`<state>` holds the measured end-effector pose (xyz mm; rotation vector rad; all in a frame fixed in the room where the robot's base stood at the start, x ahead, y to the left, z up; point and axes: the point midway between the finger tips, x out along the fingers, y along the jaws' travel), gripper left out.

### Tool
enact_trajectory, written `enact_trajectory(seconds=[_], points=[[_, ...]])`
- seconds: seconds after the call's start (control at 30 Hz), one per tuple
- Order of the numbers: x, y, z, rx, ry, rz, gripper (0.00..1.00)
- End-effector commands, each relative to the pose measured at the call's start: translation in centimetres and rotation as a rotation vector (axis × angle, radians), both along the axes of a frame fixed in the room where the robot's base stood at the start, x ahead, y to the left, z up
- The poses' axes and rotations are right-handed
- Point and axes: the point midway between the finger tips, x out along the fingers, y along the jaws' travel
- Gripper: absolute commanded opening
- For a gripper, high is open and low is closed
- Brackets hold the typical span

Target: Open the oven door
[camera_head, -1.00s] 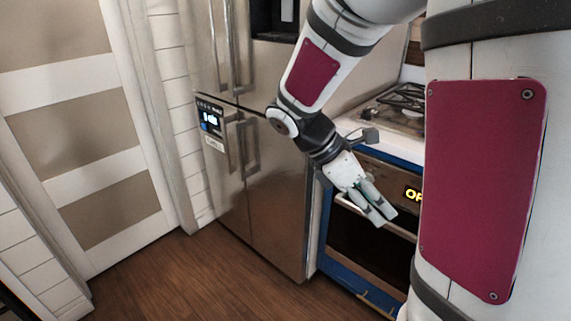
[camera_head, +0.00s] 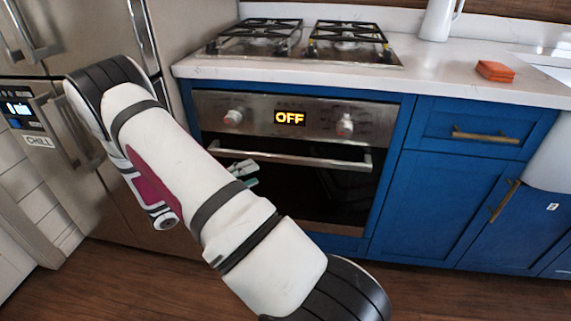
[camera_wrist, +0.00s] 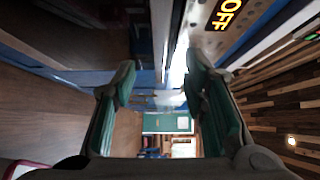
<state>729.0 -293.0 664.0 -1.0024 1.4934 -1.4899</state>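The oven (camera_head: 290,165) is set in blue cabinets, and its door (camera_head: 315,200) is shut, with dark glass. Its straight metal handle (camera_head: 310,161) runs across the top of the door, below a panel reading OFF. My gripper (camera_head: 244,173) is at the left end of the handle, partly hidden by my arm. In the wrist view my gripper (camera_wrist: 160,85) is open, its two green-padded fingers apart.
A steel fridge (camera_head: 90,80) stands at the left beside the oven. A gas cooktop (camera_head: 300,42) is set in the white counter above. An orange block (camera_head: 495,71) and a white pitcher (camera_head: 440,18) stand on the counter. Wooden floor (camera_head: 130,275) is open in front.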

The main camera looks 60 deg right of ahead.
Motion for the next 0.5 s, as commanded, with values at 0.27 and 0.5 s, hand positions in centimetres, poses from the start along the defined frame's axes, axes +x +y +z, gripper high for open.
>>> enact_trajectory(seconds=[0.27, 0.5], points=[[-1.9, -4.3, -0.1, 0.0, -0.003, -0.006, 0.4], [-3.7, -8.6, -0.1, -0.001, -0.004, -0.006, 0.4]])
